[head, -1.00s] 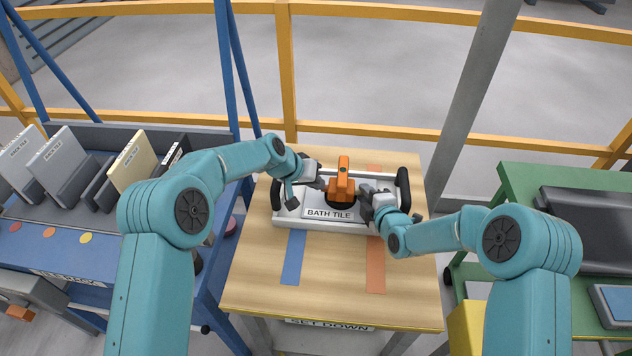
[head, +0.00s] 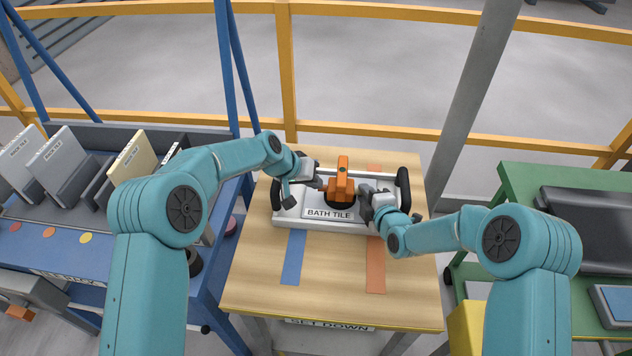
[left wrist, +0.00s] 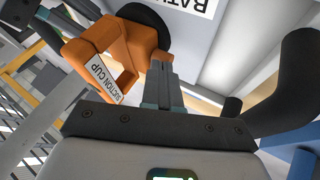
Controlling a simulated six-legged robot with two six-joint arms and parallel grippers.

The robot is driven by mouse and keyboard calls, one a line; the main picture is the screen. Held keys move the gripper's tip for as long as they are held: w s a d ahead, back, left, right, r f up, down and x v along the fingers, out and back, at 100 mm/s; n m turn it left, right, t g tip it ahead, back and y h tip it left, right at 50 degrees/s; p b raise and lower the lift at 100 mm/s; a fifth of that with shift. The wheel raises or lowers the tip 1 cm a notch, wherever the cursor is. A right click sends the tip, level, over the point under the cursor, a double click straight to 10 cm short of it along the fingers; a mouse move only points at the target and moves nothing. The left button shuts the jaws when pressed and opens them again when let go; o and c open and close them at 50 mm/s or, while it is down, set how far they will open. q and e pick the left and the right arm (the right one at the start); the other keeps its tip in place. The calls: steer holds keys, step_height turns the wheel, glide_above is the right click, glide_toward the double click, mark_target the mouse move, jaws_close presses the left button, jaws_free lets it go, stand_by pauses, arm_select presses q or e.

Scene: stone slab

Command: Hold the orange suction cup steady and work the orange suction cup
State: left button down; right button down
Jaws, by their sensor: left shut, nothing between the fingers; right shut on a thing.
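The orange suction cup (head: 342,180) stands upright on the white bath tile (head: 290,219), near the tile's middle. Its black pad shows beneath the orange body. The cup with its "SUCTION CUP" label also shows in the left wrist view (left wrist: 128,52). My left gripper (head: 322,186) is at the cup's left side with its fingers shut and empty; the closed fingertips (left wrist: 160,72) are beside the orange body. I cannot tell whether they touch it. My right gripper (head: 361,193) is shut on the cup's right side; its fingertips are partly hidden.
The tile lies on a wooden table (head: 335,285) with a blue strip (head: 293,257) and an orange strip (head: 376,265). Black handles stand at the tile's ends, the right one (head: 403,188) close to my right gripper. A blue rack of tiles (head: 60,245) is left, a green bench (head: 520,188) right.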

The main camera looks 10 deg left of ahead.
arm_select(q)
steer(key=v, duration=0.8)
steer(key=shift+a+r, duration=0.2)
steer(key=shift+r, duration=0.15)
steer(key=shift+s, duration=0.1)
arm_select(e)
steer(key=shift+d, duration=0.1)
arm_select(q)
steer(key=x, duration=0.3)
steer(key=a+x, duration=0.1)
steer(key=x, duration=0.5)
steer(key=shift+w+a+f, duration=0.25)
steer(key=shift+a+f, duration=0.15)
steer(key=shift+f, duration=0.05)
